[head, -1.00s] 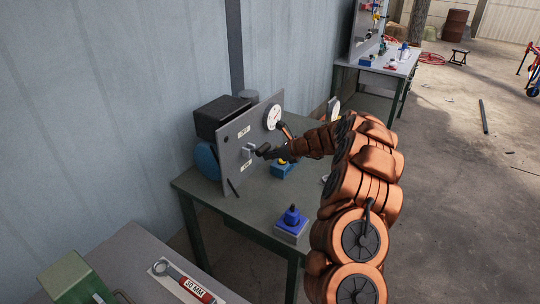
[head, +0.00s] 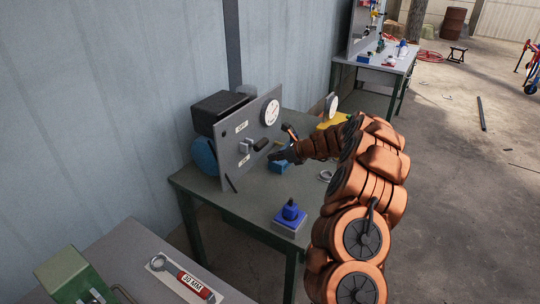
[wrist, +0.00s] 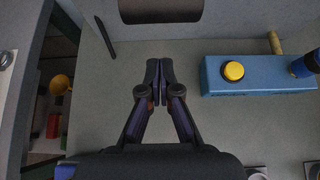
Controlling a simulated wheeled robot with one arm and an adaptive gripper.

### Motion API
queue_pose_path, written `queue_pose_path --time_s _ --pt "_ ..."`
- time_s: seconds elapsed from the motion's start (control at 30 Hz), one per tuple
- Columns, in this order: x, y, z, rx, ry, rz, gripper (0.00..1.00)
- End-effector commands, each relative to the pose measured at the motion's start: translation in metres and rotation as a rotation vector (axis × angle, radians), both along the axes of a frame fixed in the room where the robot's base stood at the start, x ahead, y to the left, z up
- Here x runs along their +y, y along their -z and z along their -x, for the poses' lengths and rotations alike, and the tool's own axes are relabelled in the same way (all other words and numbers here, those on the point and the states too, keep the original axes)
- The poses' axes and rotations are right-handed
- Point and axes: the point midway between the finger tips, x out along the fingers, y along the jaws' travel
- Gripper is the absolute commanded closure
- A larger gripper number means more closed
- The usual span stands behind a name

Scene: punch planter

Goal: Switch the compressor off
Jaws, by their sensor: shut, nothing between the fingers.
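The compressor's grey upright panel (head: 230,153) stands on the green workbench with a round white gauge (head: 271,112) at its upper right. A switch with a dark cylindrical handle (head: 261,144) juts out from the panel between two small white labels. The upper label (head: 242,127) seems to read OFF and the lower one (head: 244,160) ON, though both are tiny. In the wrist view the dark handle (wrist: 160,10) shows at the top edge, ahead of my gripper (wrist: 153,67).
A blue box with a yellow button (wrist: 233,71) lies right of my gripper in the wrist view. A blue-topped block (head: 290,216) stands near the bench's front edge. A black box (head: 220,110) and blue round part (head: 205,155) sit behind the panel. A wrench (head: 183,277) lies on the near table.

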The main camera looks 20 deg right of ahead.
Motion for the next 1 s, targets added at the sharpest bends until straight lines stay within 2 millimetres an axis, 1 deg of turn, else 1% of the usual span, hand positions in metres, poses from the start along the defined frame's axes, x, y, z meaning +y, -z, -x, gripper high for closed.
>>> queue_pose_path --time_s 0.3,0.6,0.77,1.0 --pt "-0.015 -0.036 0.024 0.0 0.0 0.003 1.0" --pt "-0.025 -0.064 0.042 0.004 -0.003 0.002 1.0" --pt "-0.026 -0.068 0.045 0.006 -0.004 0.0 1.0" --pt "-0.027 -0.068 0.045 0.007 -0.004 0.0 1.0"
